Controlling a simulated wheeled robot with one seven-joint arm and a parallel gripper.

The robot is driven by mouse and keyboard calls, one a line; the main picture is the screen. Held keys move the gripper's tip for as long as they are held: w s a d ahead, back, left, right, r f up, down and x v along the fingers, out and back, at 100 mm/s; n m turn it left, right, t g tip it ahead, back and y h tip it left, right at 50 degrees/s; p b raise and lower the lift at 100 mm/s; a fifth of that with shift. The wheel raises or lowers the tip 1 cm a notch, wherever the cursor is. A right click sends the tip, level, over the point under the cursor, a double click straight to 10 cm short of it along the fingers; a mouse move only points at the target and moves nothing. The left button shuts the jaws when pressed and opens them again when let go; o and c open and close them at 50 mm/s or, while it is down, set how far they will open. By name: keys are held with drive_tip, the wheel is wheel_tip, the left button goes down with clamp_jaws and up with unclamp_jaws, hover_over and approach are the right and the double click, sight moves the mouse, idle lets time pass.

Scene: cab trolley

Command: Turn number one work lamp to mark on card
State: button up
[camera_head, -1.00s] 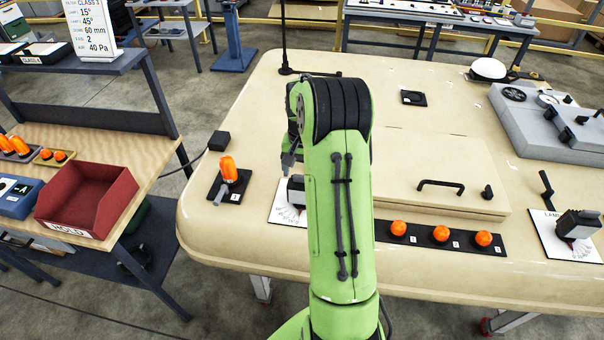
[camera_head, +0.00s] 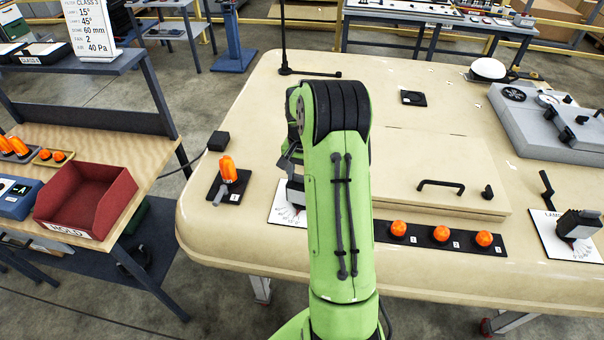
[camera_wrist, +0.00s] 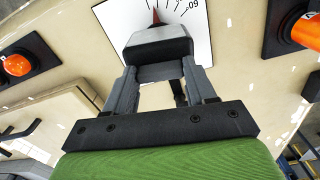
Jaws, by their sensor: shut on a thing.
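A dark work lamp (camera_wrist: 158,45) stands on a white scale plate (camera_wrist: 202,25) in the wrist view. My gripper (camera_wrist: 160,72) has one finger on each side of the lamp and is shut on it. A red pointer shows past the lamp's far edge, against the tick marks; a 60 reads upside down to its right. The exact tick is too small to tell. In the head view my arm hides most of this lamp (camera_head: 296,190) and its plate (camera_head: 283,210). The white card (camera_head: 90,22) at top left shows 15° and 45° among its lines.
A second lamp (camera_head: 578,224) on its own plate stands at the right. An orange-handled switch (camera_head: 228,170) is left of the held lamp. Orange knobs (camera_head: 441,234) on a black strip and a hatch handle (camera_head: 441,186) lie right of my arm. A red bin (camera_head: 88,197) sits left.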

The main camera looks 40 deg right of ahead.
drive_tip(key=shift+m, duration=0.7)
drive_tip(key=o, duration=1)
drive_tip(key=shift+o, duration=0.2)
wheel_tip(320, 180, up, 16)
drive_tip(key=p, duration=0.1)
